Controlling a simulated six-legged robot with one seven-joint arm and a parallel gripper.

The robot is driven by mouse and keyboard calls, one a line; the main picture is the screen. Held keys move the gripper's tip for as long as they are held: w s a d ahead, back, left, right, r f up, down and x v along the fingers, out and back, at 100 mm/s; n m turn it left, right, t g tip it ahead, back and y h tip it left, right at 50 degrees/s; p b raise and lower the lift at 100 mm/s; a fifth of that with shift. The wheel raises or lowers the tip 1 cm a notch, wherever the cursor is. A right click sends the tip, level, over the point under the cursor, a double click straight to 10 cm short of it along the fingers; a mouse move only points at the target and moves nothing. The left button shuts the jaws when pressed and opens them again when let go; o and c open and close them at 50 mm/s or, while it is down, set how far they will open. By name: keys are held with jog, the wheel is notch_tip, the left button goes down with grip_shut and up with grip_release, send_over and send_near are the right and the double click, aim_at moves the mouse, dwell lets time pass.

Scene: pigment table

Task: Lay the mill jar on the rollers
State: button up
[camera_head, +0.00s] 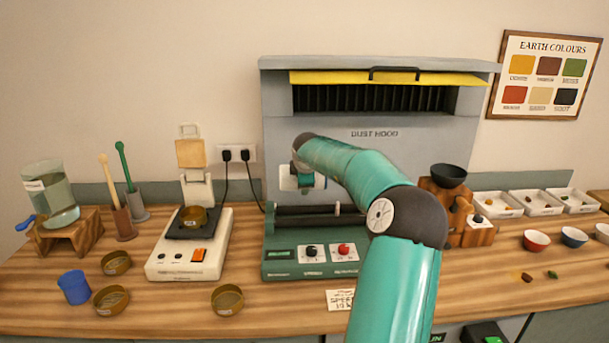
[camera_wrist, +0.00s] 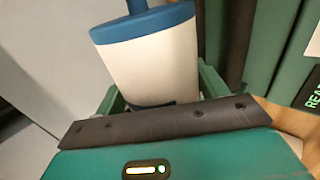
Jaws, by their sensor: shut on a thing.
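The mill jar is white with a blue lid. In the wrist view the jar (camera_wrist: 150,65) sits between the green fingers of my gripper (camera_wrist: 160,98), which is shut on it. In the head view a white part of the jar (camera_head: 288,178) shows beside my gripper (camera_head: 303,181), above the left part of the roller mill. The dark rollers (camera_head: 295,212) lie across the green mill (camera_head: 310,268), and my arm hides their right part. In the wrist view the dark rollers (camera_wrist: 239,45) show to the right of the jar. The jar appears apart from them.
The grey dust hood (camera_head: 375,130) stands behind the mill. A white balance (camera_head: 190,245) with a lidded stand behind it is at the left. A wooden grinder (camera_head: 470,225) stands at the right. Several brass tins, including one tin (camera_head: 227,299), lie on the table's front left.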

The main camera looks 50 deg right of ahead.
jog(key=shift+s+f, duration=0.2)
jog(key=shift+f, duration=0.05)
jog(key=shift+w+f, duration=0.15)
jog(key=shift+f, duration=0.5)
jog(key=shift+d+f, duration=0.1)
jog(key=shift+f, duration=1.8)
jog(key=shift+f, duration=1.4)
